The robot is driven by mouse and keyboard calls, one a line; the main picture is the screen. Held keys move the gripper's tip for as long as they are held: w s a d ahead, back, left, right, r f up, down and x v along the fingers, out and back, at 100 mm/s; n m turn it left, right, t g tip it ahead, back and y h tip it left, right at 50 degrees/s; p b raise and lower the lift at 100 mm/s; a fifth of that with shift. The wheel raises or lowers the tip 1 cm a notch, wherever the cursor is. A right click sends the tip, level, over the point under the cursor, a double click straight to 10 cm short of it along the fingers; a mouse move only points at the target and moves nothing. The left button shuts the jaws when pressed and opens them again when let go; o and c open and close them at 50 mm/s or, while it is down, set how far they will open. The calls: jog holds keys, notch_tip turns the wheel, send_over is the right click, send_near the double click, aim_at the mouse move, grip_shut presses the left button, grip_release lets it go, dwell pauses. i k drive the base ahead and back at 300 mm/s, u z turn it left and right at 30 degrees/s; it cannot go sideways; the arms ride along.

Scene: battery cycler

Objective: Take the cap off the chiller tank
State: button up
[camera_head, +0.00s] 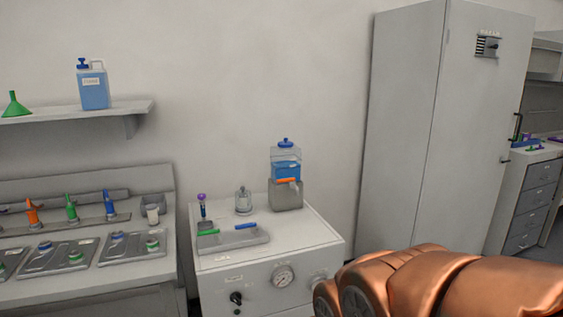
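The chiller tank (286,168) is a clear container partly filled with blue liquid, on a grey base (286,195) at the back right of the white cabinet top. Its blue cap (285,142) with a small knob sits on top of the tank. An orange part with a short spout (288,181) is at the tank's front. My copper-coloured arm crosses the lower right of the view, in front of and to the right of the cabinet. My gripper is not in the picture.
A grey tray (240,240) with green and blue pieces, a small glass jar (243,200) and a purple-topped tool (202,205) share the cabinet top. A shelf (125,108) holds a blue jug (93,85) and green funnel (15,105). A tall grey cabinet (400,130) stands right.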

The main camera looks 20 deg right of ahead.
aim_at(285, 143)
jog(key=z, duration=1.4)
jog(key=i, duration=2.8)
jog(key=u, duration=3.25)
